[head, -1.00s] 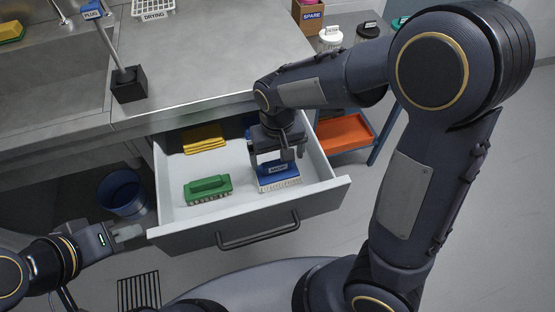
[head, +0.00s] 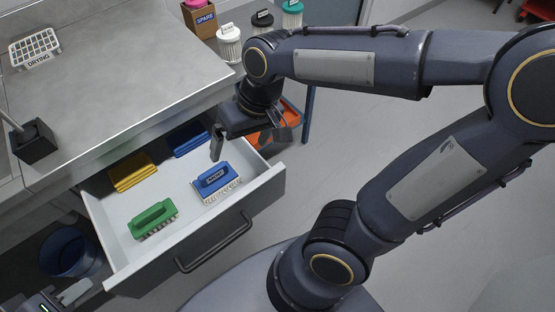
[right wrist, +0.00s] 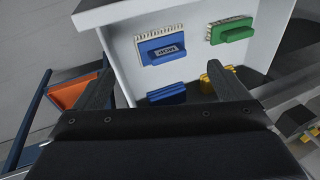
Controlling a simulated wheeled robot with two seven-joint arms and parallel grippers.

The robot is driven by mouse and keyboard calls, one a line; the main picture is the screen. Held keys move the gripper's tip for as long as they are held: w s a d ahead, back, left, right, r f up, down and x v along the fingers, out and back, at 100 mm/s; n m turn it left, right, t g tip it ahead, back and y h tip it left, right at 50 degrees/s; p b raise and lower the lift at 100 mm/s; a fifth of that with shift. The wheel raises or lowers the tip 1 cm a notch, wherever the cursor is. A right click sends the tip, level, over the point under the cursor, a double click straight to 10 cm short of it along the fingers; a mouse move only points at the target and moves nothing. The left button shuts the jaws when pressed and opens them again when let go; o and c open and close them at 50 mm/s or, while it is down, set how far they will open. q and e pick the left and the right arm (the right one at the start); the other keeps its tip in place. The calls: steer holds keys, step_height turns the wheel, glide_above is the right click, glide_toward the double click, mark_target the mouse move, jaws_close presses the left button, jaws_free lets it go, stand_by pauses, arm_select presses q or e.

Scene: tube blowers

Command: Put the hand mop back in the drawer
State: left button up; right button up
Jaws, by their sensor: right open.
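The hand mop, a blue block with a grip, pale bristles and a label (head: 216,181), lies bristles down in the open drawer (head: 262,190), on the right of its floor. It also shows in the right wrist view (right wrist: 163,48), with nothing holding it. My right gripper (head: 250,143) is open and empty, raised above the drawer's right rear side, apart from the mop. Its two spread fingers frame the right wrist view (right wrist: 160,88). My left gripper (head: 72,293) is at the bottom left, outside the drawer; its jaw gap is not clear.
A green brush (head: 153,218) lies in the drawer left of the mop. The metal counter (head: 120,80) overhangs the drawer's rear. A blue bin (head: 70,252) stands at left, an orange tray (head: 283,130) at right.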

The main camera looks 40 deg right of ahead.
arm_select(q)
steer(key=shift+a, duration=0.1)
arm_select(e)
steer(key=s+d+m+t, duration=0.1)
steer(key=s+d+t, duration=0.2)
steer(key=s, duration=0.6)
steer(key=shift+r+t, duration=0.2)
steer(key=shift+t, duration=0.3)
steer(key=shift+s, duration=0.1)
